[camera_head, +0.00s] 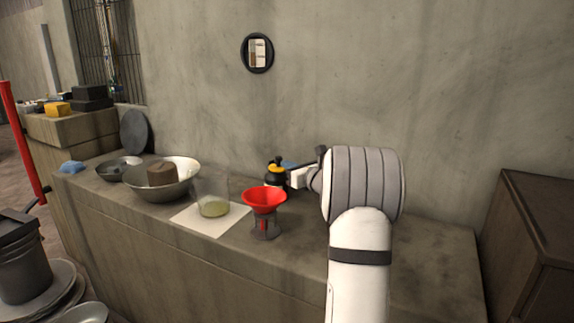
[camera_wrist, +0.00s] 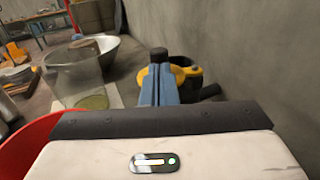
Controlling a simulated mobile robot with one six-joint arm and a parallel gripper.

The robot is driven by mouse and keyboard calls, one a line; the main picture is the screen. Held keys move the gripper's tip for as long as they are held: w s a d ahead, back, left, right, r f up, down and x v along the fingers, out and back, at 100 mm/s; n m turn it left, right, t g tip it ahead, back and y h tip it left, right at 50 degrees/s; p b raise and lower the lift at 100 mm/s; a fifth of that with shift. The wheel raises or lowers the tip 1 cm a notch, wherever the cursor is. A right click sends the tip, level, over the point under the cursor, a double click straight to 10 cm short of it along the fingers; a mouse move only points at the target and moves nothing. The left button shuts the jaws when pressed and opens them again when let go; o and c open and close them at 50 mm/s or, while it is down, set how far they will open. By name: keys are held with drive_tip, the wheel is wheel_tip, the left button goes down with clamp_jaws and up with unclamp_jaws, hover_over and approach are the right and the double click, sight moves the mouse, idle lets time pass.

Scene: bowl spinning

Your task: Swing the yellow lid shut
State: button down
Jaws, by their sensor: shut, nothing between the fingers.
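A small dark pot with a yellow lid (camera_head: 276,169) stands on the counter near the wall in the head view. How far the lid is open is hard to tell. My gripper (camera_wrist: 158,56) is shut with nothing in it. In the head view, my wrist partly hides the fingers beside the pot.
A red funnel (camera_head: 264,199) on a stand is in front of the pot. A clear beaker (camera_head: 212,196) stands on a white sheet (camera_head: 190,219). A large bowl (camera_head: 176,190) holds a brown block (camera_head: 161,173). The wall is close behind; the counter (camera_head: 430,257) at right is bare.

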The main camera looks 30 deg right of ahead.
drive_tip(key=shift+w, duration=0.65)
